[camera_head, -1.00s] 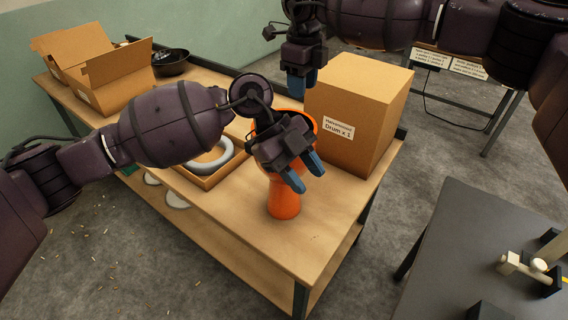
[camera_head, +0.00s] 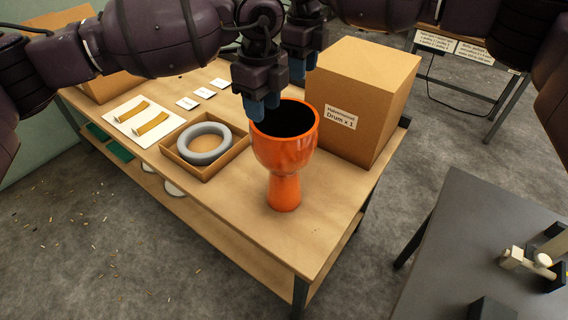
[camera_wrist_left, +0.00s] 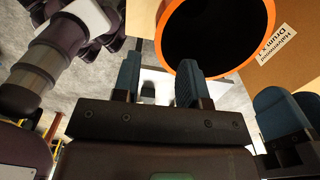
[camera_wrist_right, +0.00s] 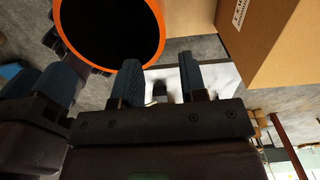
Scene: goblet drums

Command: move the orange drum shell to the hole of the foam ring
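The orange drum shell (camera_head: 285,160) stands upright on the wooden table, its wide dark mouth up. Its orange rim also shows in the left wrist view (camera_wrist_left: 262,60) and the right wrist view (camera_wrist_right: 148,58). The grey foam ring (camera_head: 188,146) lies flat in a shallow cardboard tray (camera_head: 203,174), left of the drum. My left gripper (camera_head: 263,107) is open and empty, fingers down at the rim's back left; contact is unclear. My right gripper (camera_head: 304,68) is open and empty, just beyond the rim's back side.
A tall cardboard box (camera_head: 362,100) stands close behind and right of the drum. A white sheet with two golden strips (camera_head: 142,116) and small white cards (camera_head: 204,92) lie beyond the tray. Bare tabletop (camera_head: 235,195) lies between tray and drum. A dark table (camera_head: 450,240) is at right.

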